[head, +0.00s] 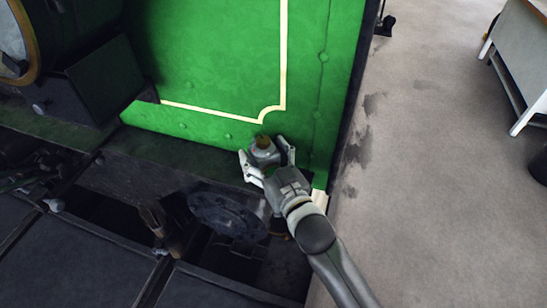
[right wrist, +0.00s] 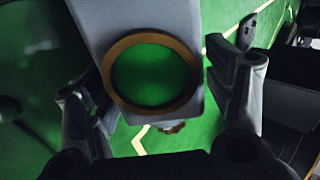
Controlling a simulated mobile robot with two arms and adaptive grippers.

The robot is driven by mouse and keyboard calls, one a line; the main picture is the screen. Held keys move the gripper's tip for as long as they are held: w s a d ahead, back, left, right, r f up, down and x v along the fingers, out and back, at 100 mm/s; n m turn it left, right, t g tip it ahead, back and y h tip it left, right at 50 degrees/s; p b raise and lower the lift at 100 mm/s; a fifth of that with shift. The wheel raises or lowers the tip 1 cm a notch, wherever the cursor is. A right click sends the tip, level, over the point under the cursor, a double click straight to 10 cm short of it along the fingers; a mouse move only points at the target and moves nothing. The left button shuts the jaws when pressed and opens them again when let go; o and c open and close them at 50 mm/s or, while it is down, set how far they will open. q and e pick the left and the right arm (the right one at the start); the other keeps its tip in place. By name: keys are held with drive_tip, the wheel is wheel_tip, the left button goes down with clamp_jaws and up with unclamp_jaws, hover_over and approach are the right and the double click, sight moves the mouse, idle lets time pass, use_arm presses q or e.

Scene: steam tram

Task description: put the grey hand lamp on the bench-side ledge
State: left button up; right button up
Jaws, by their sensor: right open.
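The grey hand lamp (head: 262,148), with a brass-coloured cap, is by the green panel near the middle of the head view. In the right wrist view the lamp (right wrist: 191,88) is close up, a grey body with a brown ring around a green round pane. My right gripper (head: 266,157) is open, one finger on each side of the lamp; the wrist view shows a gap at the right finger. The lamp's base is hidden by my gripper. A dark ledge (head: 150,150) runs along the panel's foot; I cannot tell whether the lamp rests on it. My left gripper is out of view.
The tall green panel (head: 225,60) with a cream line stands right behind the lamp. A dark round plate (head: 225,212) and levers (head: 160,225) lie below and left of my gripper. Grey floor (head: 430,150) is open at right, with a white table (head: 522,60) beyond.

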drive_tip(key=b+v, duration=0.1)
drive_tip(key=v, duration=1.1)
drive_tip(key=shift+r, duration=0.1)
drive_tip(key=s+d+f+m+g+h, duration=0.35)
drive_tip(key=d+f+g+h, duration=0.25)
drive_tip(key=d+f, duration=0.5)
drive_tip(key=s+d+f+g+h, duration=0.1)
drive_tip(key=s+d+f+g, duration=0.25)
drive_tip(key=s, duration=0.35)
drive_tip(key=s+d+f+g+h, duration=0.1)
drive_tip(key=s+d+f+g, duration=0.1)
drive_tip(key=s+f+g, duration=0.3)
drive_tip(key=s+f, duration=0.3)
drive_tip(key=f, duration=2.3)
drive_tip(key=s+d+f, duration=0.3)
drive_tip(key=s+f, duration=1.1)
drive_tip(key=s, duration=0.2)
drive_tip(key=shift+f, duration=0.25)
